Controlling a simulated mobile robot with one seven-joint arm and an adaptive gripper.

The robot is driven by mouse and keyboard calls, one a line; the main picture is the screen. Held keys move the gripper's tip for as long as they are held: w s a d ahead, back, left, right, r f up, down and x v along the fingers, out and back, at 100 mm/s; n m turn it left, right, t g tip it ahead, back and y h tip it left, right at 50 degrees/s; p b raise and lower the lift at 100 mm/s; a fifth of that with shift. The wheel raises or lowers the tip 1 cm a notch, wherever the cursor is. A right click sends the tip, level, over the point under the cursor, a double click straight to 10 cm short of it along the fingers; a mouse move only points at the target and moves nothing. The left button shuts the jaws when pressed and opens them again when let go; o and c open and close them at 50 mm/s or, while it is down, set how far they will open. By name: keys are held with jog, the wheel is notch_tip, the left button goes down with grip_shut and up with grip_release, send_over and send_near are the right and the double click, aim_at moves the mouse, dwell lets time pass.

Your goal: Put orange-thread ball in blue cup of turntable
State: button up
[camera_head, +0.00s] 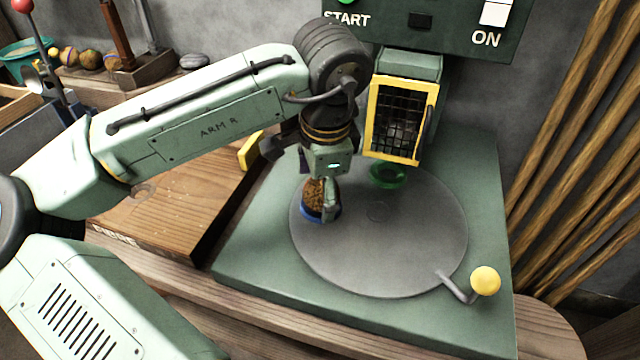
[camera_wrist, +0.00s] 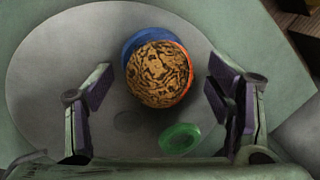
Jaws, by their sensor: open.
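The orange-thread ball (camera_wrist: 158,74) is brown with dark patterning, and a strip of orange shows along its right edge in the wrist view. In the head view the ball (camera_head: 316,194) sits at the blue cup (camera_head: 334,214) on the left of the grey turntable (camera_head: 395,255). The blue cup's rim (camera_wrist: 131,45) shows behind the ball at upper left. The ball appears to rest in the cup; its underside is hidden. My gripper (camera_wrist: 160,88) is open above the turntable, one finger on each side of the ball, with visible gaps in the wrist view.
A green cup (camera_head: 388,175) stands at the turntable's back, below a yellow-framed grid door (camera_head: 400,118). A yellow-knobbed crank (camera_head: 484,280) is at front right. Several other balls (camera_head: 90,60) lie on a shelf at back left. The turntable's front is clear.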

notch_tip(320, 180, up, 12)
jog(key=s, duration=0.2)
jog(key=shift+s+d, duration=0.15)
jog(key=shift+d, duration=0.15)
